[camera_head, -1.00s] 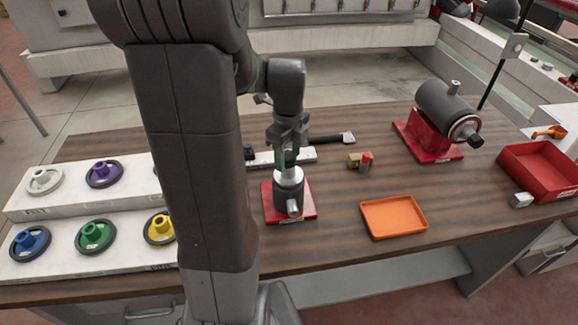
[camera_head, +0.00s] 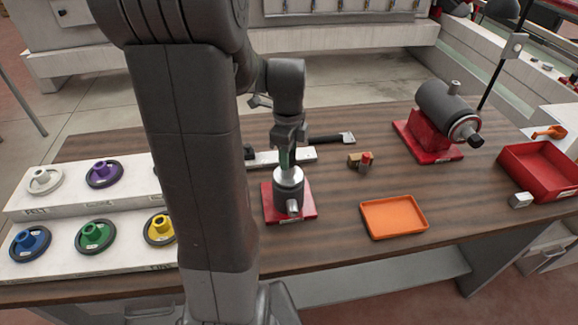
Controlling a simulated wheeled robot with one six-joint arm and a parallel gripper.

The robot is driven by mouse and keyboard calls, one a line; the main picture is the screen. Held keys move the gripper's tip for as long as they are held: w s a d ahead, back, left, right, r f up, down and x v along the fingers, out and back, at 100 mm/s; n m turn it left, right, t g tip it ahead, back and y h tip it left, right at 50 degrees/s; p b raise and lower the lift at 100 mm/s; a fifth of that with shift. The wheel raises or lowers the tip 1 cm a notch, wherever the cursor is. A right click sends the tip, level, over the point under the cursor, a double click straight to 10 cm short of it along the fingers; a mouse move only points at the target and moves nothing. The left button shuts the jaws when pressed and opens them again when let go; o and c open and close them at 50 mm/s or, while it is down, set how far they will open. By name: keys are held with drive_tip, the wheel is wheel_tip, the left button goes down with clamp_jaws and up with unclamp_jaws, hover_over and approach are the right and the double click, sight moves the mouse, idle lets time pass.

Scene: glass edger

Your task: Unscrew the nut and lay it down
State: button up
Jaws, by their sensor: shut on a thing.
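My gripper (camera_head: 288,160) points straight down over the small grey metal fixture (camera_head: 289,186) on a red base plate (camera_head: 308,201) in the middle of the table. The fingers are shut at the top of the fixture. The nut is too small and too covered by the fingers to make out. I cannot tell whether it still sits on its thread. An orange tray (camera_head: 394,218) lies to the right of the fixture and is empty.
Small blocks (camera_head: 358,160) and a brush-like tool (camera_head: 332,139) lie behind. A grey motor on a red stand (camera_head: 425,140) and a red bin (camera_head: 540,172) stand right. Table around the orange tray is clear.

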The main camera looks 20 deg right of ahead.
drive_tip(key=n, duration=0.6)
drive_tip(key=shift+n, duration=0.3)
drive_tip(key=n, duration=0.7)
drive_tip(key=shift+r, duration=0.1)
drive_tip(key=shift+r, duration=0.6)
drive_tip(key=shift+r, duration=1.8)
drive_tip(key=shift+r, duration=1.95)
